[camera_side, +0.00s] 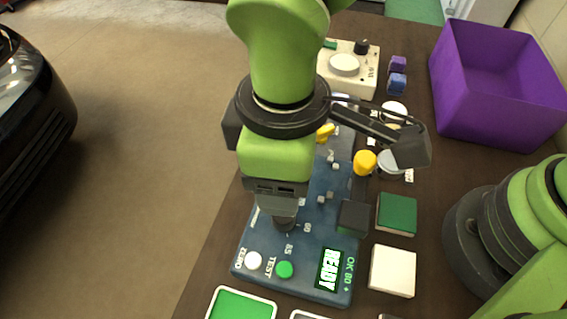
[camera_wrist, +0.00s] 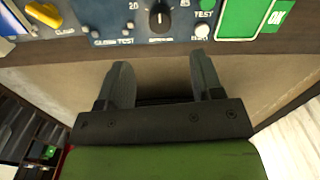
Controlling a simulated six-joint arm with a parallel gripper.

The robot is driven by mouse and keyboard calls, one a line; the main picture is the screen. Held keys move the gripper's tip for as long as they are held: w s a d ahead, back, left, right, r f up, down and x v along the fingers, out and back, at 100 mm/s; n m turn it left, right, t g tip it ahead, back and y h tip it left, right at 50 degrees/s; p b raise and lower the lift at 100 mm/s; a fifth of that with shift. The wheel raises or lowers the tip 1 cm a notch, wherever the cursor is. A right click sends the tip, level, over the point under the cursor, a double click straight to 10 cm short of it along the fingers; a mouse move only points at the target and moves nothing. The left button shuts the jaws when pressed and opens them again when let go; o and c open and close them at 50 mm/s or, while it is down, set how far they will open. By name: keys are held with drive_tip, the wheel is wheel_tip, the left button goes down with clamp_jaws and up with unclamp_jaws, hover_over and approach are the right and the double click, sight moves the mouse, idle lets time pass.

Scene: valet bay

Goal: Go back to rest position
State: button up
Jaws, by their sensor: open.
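My gripper (camera_wrist: 163,80) is open in the wrist view, its two dark fingers wide apart with nothing between them. A black dial knob (camera_wrist: 159,16) on a blue control panel (camera_wrist: 100,12) lies just beyond the fingertips, apart from them. In the side view my gripper (camera_side: 284,222) points down over the panel (camera_side: 306,250), near the dial markings. The arm hides the knob and fingertips there.
A purple bin (camera_side: 495,85) stands at the back right. A white scale-like device (camera_side: 345,68) stands behind the panel. Green (camera_side: 397,214) and white (camera_side: 392,271) blocks lie right of the panel. A dark car (camera_side: 35,95) is at the left, with open floor between.

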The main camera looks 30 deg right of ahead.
idle(0.3)
drive_tip(key=w+d+r+m+t+y, duration=0.1)
drive_tip(key=d+r+m+t+y, duration=0.25)
drive_tip(key=d+r+m, duration=0.9)
drive_tip(key=s+d+r+m+t, duration=0.1)
drive_tip(key=s+d+r+t, duration=0.1)
drive_tip(key=d, duration=0.4)
drive_tip(key=s+d+r+m+t+h, duration=0.1)
drive_tip(key=s+d+r, duration=0.1)
drive_tip(key=s+d, duration=0.2)
drive_tip(key=shift+d+r+t, duration=0.35)
drive_tip(key=shift+d+r, duration=0.05)
drive_tip(key=shift+d, duration=0.55)
drive_tip(key=shift+h, duration=0.25)
drive_tip(key=shift+c, duration=0.2)
